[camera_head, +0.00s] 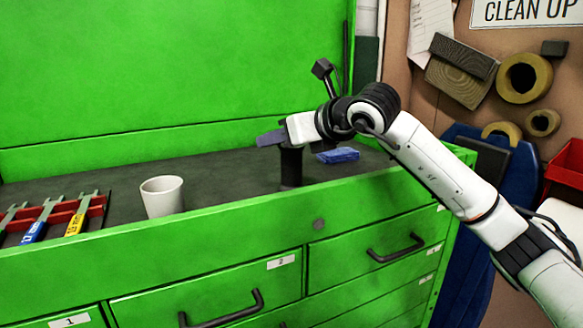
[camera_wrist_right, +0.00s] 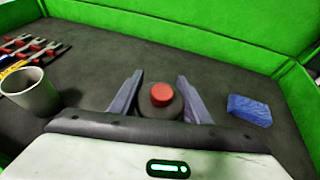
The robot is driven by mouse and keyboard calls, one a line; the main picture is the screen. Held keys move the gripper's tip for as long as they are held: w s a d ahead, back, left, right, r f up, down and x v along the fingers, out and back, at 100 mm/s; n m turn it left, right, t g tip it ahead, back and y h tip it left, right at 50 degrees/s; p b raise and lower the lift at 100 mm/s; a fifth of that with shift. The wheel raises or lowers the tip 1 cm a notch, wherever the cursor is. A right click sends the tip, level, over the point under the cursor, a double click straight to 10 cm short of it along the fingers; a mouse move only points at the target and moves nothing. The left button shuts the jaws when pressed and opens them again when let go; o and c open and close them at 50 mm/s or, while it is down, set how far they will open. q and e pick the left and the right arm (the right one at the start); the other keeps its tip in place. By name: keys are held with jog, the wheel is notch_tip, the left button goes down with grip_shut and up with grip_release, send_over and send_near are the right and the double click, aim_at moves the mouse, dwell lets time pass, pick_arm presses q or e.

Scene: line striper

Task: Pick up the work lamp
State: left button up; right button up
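A dark upright cylinder, which I take to be the work lamp (camera_head: 291,168), stands on the dark top of the green cabinet. In the right wrist view the lamp (camera_wrist_right: 161,108) shows a round red top. My right gripper (camera_head: 268,138) is at the lamp's upper part and hides its top in the head view. In the wrist view the right gripper (camera_wrist_right: 160,76) is open, one finger on each side of the lamp, with visible gaps. My left gripper is not in view.
A white cup (camera_head: 162,197) stands left of the lamp. A blue block (camera_head: 338,155) lies to its right. A red rack (camera_head: 62,215) with several tools is at the far left. The cabinet's raised green front edge (camera_head: 230,217) runs along the near side.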

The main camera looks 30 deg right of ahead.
grip_shut()
jog(key=shift+r, duration=0.1)
jog(key=shift+r, duration=0.1)
